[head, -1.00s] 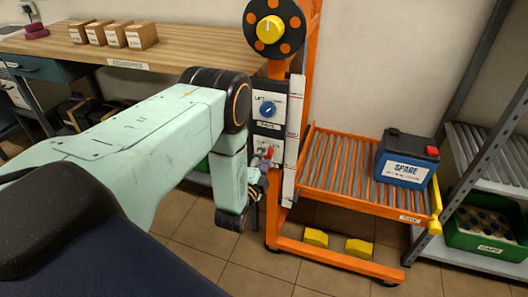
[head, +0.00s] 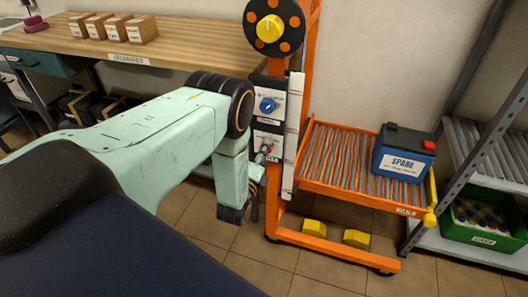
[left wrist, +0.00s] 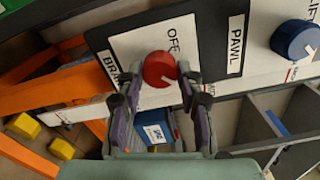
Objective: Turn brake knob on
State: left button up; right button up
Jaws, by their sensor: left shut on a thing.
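The red brake knob (left wrist: 160,69) is on a white plate of the control panel, with an OFF label above it and a partly hidden BRAKE label at its left. My left gripper (left wrist: 150,88) is shut on this knob, one finger on each side. In the head view the left gripper (head: 258,166) is at the lower plate of the panel. My right gripper is not in view.
A blue knob (head: 267,105) sits just above on the panel, and a yellow-centred wheel (head: 270,28) higher up. An orange roller stand (head: 318,180) holds a blue SPARE battery (head: 402,158). A wooden bench (head: 190,45) stands behind my arm. A green crate (head: 485,228) is at the right.

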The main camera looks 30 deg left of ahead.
pick_arm(q)
jog(key=o, duration=1.2)
jog(key=shift+c, duration=0.2)
jog(key=v, duration=1.2)
jog(key=shift+f, duration=0.1)
